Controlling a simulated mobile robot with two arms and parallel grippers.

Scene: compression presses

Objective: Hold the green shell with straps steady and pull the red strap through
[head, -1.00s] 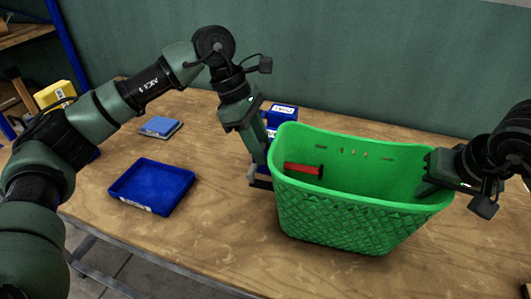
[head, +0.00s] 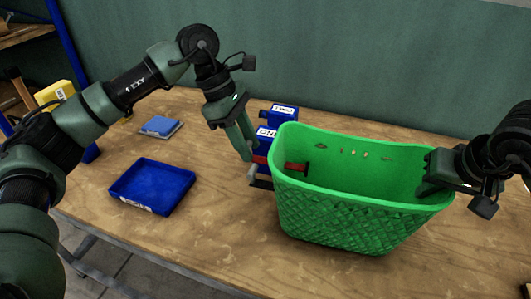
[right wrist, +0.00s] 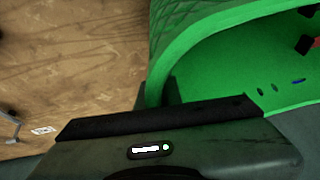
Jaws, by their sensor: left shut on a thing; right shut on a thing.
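The green shell (head: 345,215), a basket-like tub with a woven outer wall, stands upright on the table; its rim and inside also show in the right wrist view (right wrist: 235,60). My right gripper (head: 430,182) is shut on the shell's right rim. The red strap (head: 297,168) passes through the shell's left wall, with a short part inside and a red end outside at the left. My left gripper (head: 254,168) is shut on the strap's outer end, just left of the shell. The strap's passage through the wall is hidden.
A blue labelled press (head: 279,113) stands behind the shell's left side. A yellow bin (head: 55,94) is at the far left. The table front is clear.

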